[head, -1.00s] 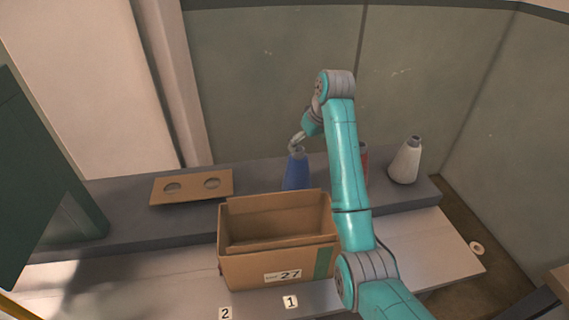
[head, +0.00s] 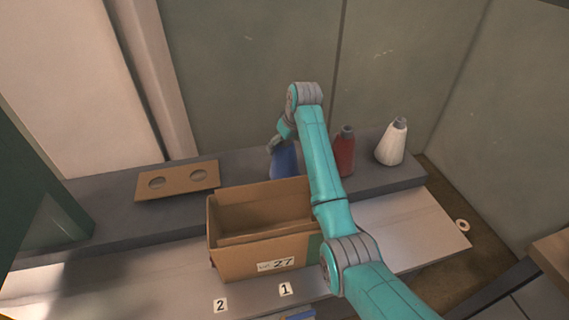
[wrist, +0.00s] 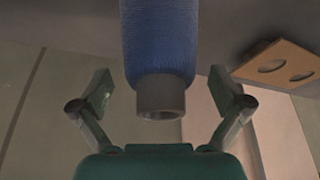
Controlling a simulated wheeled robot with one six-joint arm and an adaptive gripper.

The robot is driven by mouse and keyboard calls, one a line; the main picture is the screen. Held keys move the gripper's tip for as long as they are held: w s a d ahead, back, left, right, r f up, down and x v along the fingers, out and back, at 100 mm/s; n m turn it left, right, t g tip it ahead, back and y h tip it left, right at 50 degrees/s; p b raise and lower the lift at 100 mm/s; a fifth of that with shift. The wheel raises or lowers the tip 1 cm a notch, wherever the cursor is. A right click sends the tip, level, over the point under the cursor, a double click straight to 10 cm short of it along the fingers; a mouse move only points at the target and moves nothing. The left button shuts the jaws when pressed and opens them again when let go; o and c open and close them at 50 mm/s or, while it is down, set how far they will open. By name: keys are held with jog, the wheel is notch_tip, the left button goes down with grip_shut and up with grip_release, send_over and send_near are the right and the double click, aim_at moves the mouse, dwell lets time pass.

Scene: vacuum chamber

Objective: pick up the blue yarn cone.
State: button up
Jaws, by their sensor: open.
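The blue yarn cone (head: 284,163) stands on the grey ledge behind the cardboard box in the head view, partly hidden by the box and my arm. In the wrist view the blue yarn cone (wrist: 158,45) hangs from the top of the picture, with its grey tip pointing at my palm. My gripper (wrist: 168,92) is open, with one finger on each side of the cone's tip end. Gaps show between both fingers and the cone. In the head view my gripper (head: 277,146) is at the cone's top, its fingers hard to make out.
An open cardboard box (head: 232,262) stands in front of the ledge (head: 110,212). A red cone (head: 345,155) and a white cone (head: 392,145) stand to the right. A board with two holes (head: 178,182) lies at the left. Number labels 1 and 2 lie in front.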

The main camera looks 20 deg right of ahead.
jog(key=shift+w+a+f, duration=0.1)
jog(key=shift+w+f, duration=0.15)
jog(key=shift+f, duration=0.4)
jog(key=c, duration=1.8)
jog(key=shift+r, duration=0.1)
